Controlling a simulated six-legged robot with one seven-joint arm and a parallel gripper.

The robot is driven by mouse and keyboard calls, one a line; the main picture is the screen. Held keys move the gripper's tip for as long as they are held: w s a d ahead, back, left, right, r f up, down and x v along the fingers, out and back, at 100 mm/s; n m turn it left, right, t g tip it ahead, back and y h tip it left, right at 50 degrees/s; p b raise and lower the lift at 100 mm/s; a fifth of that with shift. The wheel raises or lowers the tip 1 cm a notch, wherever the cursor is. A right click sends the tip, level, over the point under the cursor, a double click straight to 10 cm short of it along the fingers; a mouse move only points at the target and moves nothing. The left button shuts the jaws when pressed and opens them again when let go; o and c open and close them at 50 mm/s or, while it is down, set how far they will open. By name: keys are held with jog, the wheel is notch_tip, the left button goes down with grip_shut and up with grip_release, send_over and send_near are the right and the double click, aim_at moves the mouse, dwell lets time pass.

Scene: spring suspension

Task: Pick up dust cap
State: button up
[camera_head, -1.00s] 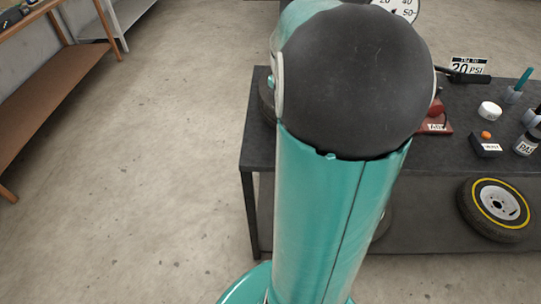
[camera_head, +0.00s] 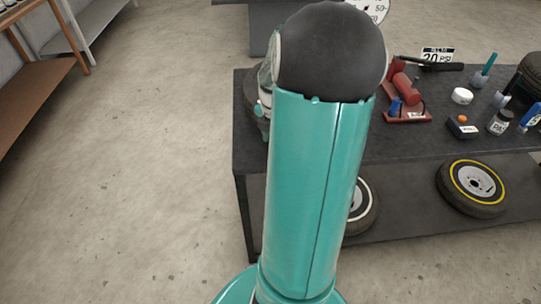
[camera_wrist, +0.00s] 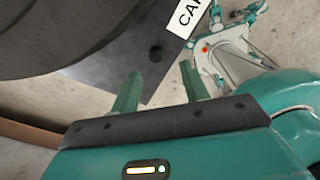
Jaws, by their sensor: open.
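A small dark knob-like piece (camera_wrist: 155,53), which looks like the dust cap, is on the dark bench top in the wrist view. It sits close to a white label (camera_wrist: 187,16) with cut-off lettering that begins "CA". My gripper (camera_wrist: 160,77) is open, its two teal fingers apart with nothing between them. The dark piece lies just beyond the fingertips, roughly between them in the picture; I cannot tell the height gap. In the head view my arm hides the cap and my fingers.
A large dark round object (camera_wrist: 60,30), probably a tire, fills the upper left of the wrist view. The bench (camera_head: 400,148) carries a red device (camera_head: 403,98), a white round piece (camera_head: 462,96) and bottles. Tires lie on its lower shelf. Open floor (camera_head: 150,190) lies left.

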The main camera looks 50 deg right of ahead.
jog(key=shift+f, duration=0.65)
jog(key=f, duration=0.4)
jog(key=shift+w+f, duration=0.35)
jog(key=shift+f, duration=0.05)
grip_shut()
